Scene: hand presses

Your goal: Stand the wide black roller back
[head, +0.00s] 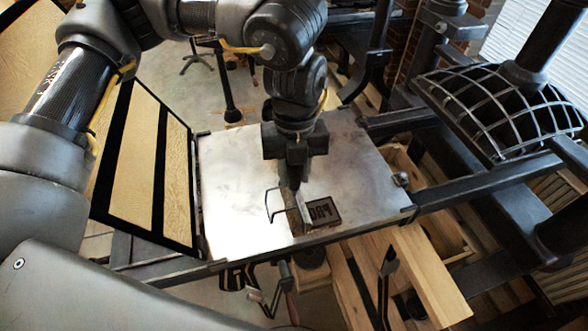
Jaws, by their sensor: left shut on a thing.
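My left gripper (291,184) points down over the metal plate (235,200) near its front edge. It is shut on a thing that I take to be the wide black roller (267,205). A thin bent wire frame stands out to the left of the fingers. The handle is mostly hidden by the gripper, and the black cylinder cannot be made out. A dark type block (323,210) with raised letters lies on the plate just right of the fingertips. My right gripper is not in view.
A press with a caged dome (500,105) stands at the right on dark beams. A wooden bench (425,275) is at the lower right. A panel with pale wood strips (140,165) leans at the left. The plate's left and back are clear.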

